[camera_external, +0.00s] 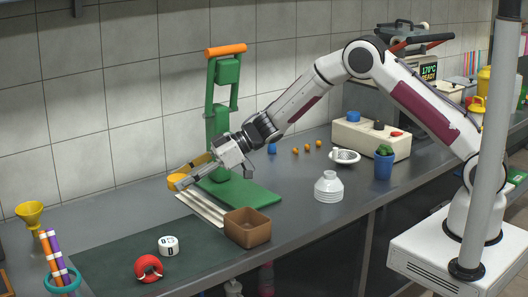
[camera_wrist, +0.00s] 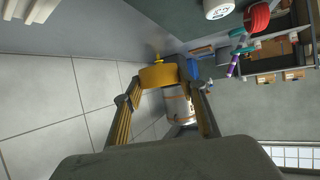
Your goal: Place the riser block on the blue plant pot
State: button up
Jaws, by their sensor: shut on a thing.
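My gripper (camera_external: 190,174) is shut on a short, round orange-yellow block (camera_external: 175,181), which appears to be the riser block. It holds the block in the air at the left of the green press. In the wrist view the block (camera_wrist: 159,76) sits between the two fingertips (camera_wrist: 164,92). The blue plant pot (camera_external: 384,167) stands upright on the counter at the right, with a small green plant in its top. The pot is far to the right of my gripper and I do not see it in the wrist view.
The green press (camera_external: 222,120) with an orange handle stands close behind my gripper. A brown box (camera_external: 247,228) and white bottle (camera_external: 328,187) are in front. A cream block with knobs (camera_external: 370,139) is behind the pot. A yellow funnel (camera_external: 31,214) stands at far left.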

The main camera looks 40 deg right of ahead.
notch_tip(320, 180, up, 13)
jog(key=w+d+f+m+t+h, duration=0.1)
jog(key=w+d+m+t+h, duration=0.2)
jog(key=d, duration=3.1)
jog(key=s+d+m+t, duration=0.1)
jog(key=s+d, duration=0.2)
jog(key=d, duration=0.7)
jog(key=s+d+m+t, duration=0.1)
jog(key=s+d, duration=0.2)
jog(key=d, duration=0.7)
jog(key=s+d+m+t+h, duration=0.1)
jog(key=s+d+m+h, duration=0.1)
jog(key=s+d, duration=1.2)
jog(key=shift+w+f, duration=0.15)
jog(key=shift+f, duration=2.1)
send_over(389, 153)
jog(key=shift+a+f, duration=0.1)
jog(key=shift+f, duration=3.05)
